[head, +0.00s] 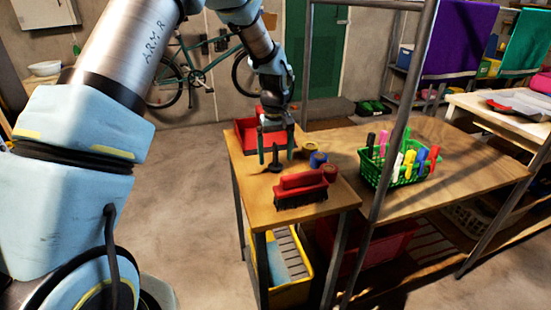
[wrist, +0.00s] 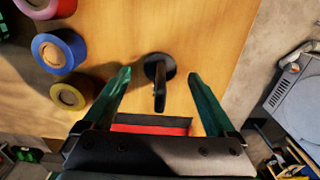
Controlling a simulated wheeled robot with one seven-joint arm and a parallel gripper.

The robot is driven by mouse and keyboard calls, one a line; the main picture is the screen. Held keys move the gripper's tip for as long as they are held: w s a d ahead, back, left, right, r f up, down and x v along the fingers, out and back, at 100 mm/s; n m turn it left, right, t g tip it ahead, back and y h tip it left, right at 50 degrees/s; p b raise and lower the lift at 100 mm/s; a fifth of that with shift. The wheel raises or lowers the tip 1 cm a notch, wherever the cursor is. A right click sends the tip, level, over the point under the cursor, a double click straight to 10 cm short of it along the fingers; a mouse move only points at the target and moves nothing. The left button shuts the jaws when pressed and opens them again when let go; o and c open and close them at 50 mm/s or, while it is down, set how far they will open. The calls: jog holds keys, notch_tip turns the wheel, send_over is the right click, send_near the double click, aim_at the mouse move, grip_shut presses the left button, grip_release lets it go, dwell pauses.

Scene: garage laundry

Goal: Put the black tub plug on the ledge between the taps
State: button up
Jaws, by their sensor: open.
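The black tub plug (head: 275,166) stands on the wooden workbench (head: 250,185), below my gripper (head: 276,154). In the wrist view the plug (wrist: 158,68) shows a round dark base with an upright handle. My gripper's two green fingers are open, one on each side of the handle in that view, with a gap on both sides. They do not appear to touch it. I cannot make out the taps or the ledge in either view.
Tape rolls, including a blue one (head: 318,159) and a red one (head: 329,172), lie right of the plug. A red-handled brush (head: 301,184) is in front. A red tray (head: 241,139) sits behind.

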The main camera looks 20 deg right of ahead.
jog(key=shift+f, duration=1.1)
grip_shut()
notch_tip(320, 180, up, 10)
jog(key=shift+f+b, duration=0.1)
jog(key=shift+b, duration=1)
jog(key=w+a+f, duration=0.2)
jog(key=a+f, duration=0.2)
jog(key=a, duration=0.4)
jog(key=w+a+f+n, duration=0.1)
jog(key=w+a+f, duration=0.2)
jog(key=a, duration=0.6)
jog(key=w+a+f, duration=0.2)
jog(key=a+f, duration=0.2)
jog(key=a, duration=0.4)
jog(key=s+a+f, duration=0.1)
jog(key=a+f, duration=0.1)
jog(key=a, duration=0.5)
jog(key=s+a+f, duration=0.2)
jog(key=a+f, duration=0.1)
jog(key=a, duration=0.3)
jog(key=s+a+f, duration=0.1)
jog(key=s+f, duration=0.3)
jog(key=f, duration=0.2)
jog(key=shift+s+a, duration=0.15)
jog(key=shift+s, duration=0.05)
